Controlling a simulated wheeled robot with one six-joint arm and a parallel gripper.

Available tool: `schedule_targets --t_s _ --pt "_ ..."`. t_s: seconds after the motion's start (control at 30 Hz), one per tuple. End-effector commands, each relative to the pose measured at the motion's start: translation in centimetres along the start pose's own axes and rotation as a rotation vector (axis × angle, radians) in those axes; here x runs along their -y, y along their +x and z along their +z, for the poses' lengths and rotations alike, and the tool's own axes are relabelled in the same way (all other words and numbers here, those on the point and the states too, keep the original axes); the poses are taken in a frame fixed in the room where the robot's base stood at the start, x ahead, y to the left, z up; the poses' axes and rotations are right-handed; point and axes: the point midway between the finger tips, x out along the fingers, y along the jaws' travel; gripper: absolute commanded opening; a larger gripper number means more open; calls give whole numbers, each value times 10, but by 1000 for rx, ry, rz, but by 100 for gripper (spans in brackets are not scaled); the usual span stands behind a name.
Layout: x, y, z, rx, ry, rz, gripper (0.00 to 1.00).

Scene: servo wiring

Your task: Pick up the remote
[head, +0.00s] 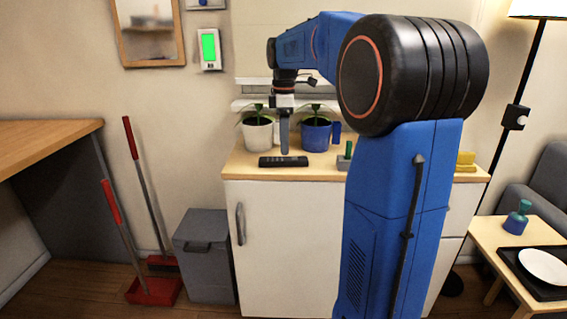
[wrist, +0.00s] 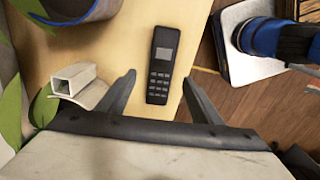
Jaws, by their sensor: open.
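The remote (head: 283,161) is a dark, slim handset lying flat on the light wooden top of the white cabinet, near its front edge. In the wrist view the remote (wrist: 162,66) lies between and ahead of my gripper's open fingers (wrist: 161,88), with its keypad end nearer me. My gripper (head: 285,148) points down over the cabinet top at the remote in the head view. The fingers stand apart on both sides of the remote, and I see no contact. The exact height above it is hard to tell.
A white plant pot (head: 258,134) and a blue pot (head: 315,135) stand behind the remote. A small object with a green upright part (head: 347,152) is to the right. A grey bin (head: 205,255) stands left of the cabinet. A light square tube (wrist: 80,82) lies left of my fingers.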

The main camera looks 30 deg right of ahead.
Motion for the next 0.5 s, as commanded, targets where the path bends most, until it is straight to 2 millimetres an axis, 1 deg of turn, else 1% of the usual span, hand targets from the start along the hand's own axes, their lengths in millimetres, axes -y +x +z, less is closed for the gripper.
schedule_targets --t_s 0.07,0.3,0.4,0.5 --pt "1 6 0 0 0 -1 59" --pt "2 38 -1 0 0 -2 59" --pt "2 47 -1 0 0 -2 59" --pt "2 51 -2 0 0 0 59"
